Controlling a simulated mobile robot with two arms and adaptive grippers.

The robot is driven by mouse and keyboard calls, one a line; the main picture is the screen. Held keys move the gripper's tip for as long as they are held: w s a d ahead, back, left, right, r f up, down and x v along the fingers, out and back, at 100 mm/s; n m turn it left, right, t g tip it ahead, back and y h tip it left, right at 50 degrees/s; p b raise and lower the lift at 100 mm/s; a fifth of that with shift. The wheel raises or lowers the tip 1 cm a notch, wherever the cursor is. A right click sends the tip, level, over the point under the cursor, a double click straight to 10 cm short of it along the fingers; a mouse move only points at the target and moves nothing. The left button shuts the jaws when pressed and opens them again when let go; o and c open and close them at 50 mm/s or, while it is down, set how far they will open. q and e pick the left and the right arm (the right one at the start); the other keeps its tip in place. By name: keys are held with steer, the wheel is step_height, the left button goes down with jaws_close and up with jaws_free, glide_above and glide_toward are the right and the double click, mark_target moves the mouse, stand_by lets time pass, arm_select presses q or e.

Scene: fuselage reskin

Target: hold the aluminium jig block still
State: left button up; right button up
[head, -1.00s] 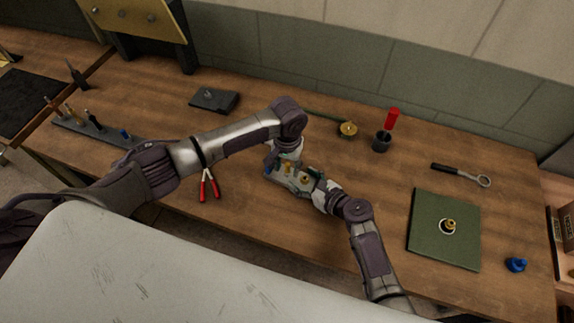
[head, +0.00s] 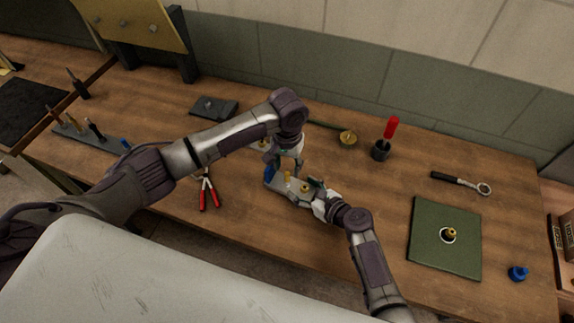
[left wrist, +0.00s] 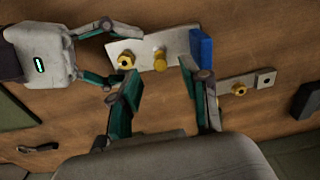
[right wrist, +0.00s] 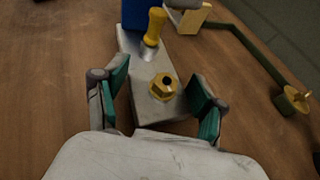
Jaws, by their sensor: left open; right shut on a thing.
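The aluminium jig block (head: 278,186) is a pale flat bar lying on the bench. In the right wrist view, the block (right wrist: 138,52) carries a brass hex bushing (right wrist: 163,87) near me, a yellow peg (right wrist: 154,27) standing in it, and a blue piece (right wrist: 134,14) at its far end. My right gripper (head: 314,190) is shut on the near end of the block, one finger along each side. My left gripper (left wrist: 160,78) is open and empty above the block, on the side of the yellow peg and blue piece. In the head view its fingers are partly hidden.
A second plate with a brass fitting (left wrist: 239,89) lies just beyond the block. Red-handled pliers (head: 208,192), a black cup (head: 381,150), a brass piece on a rod (head: 348,138), a wrench (head: 462,182) and a green mat (head: 425,250) are around it.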

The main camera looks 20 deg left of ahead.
steer(key=shift+s+d+f, duration=0.2)
steer(key=shift+s+f, duration=0.1)
steer(key=shift+f, duration=0.3)
steer(key=o, duration=1.3)
arm_select(q)
steer(key=shift+w+f, duration=0.1)
arm_select(e)
steer(key=shift+o, duration=1.3)
steer(key=shift+w, duration=0.1)
steer(key=shift+o, duration=0.3)
steer(key=shift+w+a+r, duration=0.1)
steer(key=shift+w+r, duration=0.05)
steer(key=shift+r, duration=0.05)
steer(key=shift+r, duration=0.15)
